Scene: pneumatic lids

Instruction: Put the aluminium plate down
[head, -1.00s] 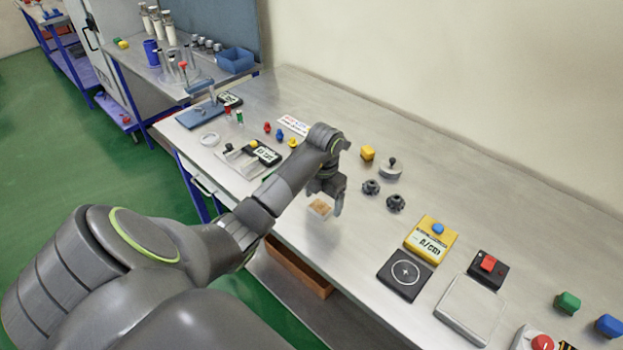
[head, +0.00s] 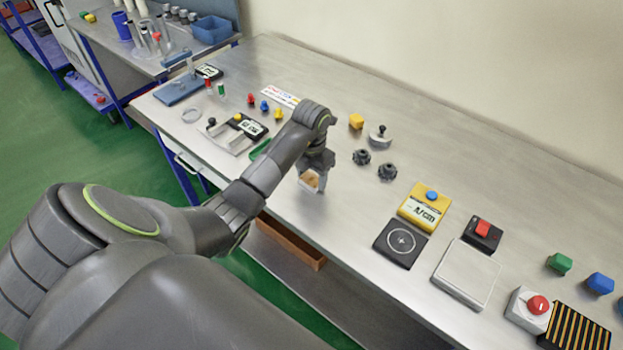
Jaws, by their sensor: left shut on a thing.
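My left gripper (head: 315,184) is shut on a small square plate (head: 311,179), silvery at the rim with a tan face. They are over the front part of the steel bench, left of two dark knobs. The fingers cover part of the plate. I cannot tell whether its underside touches the bench (head: 345,215). My right gripper is not in view.
Right of the gripper are a black pad with a circle (head: 401,243), a yellow meter (head: 425,206) and a pale square plate (head: 466,274). Dark knobs (head: 387,171) stand behind. A slotted fixture (head: 228,136) lies left. Bare bench surrounds the gripper.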

